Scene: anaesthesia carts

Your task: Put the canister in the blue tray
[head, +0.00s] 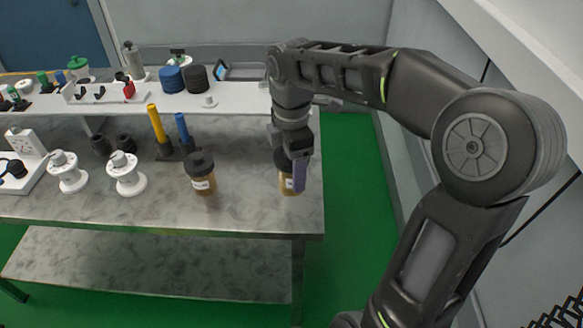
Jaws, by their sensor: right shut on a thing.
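My right gripper (295,180) reaches down over the right end of the grey bench. It is shut on a canister (285,187), amber with a pale label, mostly hidden behind the finger. I cannot tell whether its base touches the bench. A similar amber canister (202,185) with a black lid stands upright to its left, apart from the gripper. No plain blue tray is clear to see; a dark-framed flat item with some blue (240,72) lies at the back of the bench, partly cut off by my arm. My left gripper is not in view.
White spools (126,182), a yellow rod (157,124) and a blue rod (182,128) stand on the bench's left and middle. A white raised shelf (150,102) at the back holds blue and black discs. The bench front between the canisters is clear.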

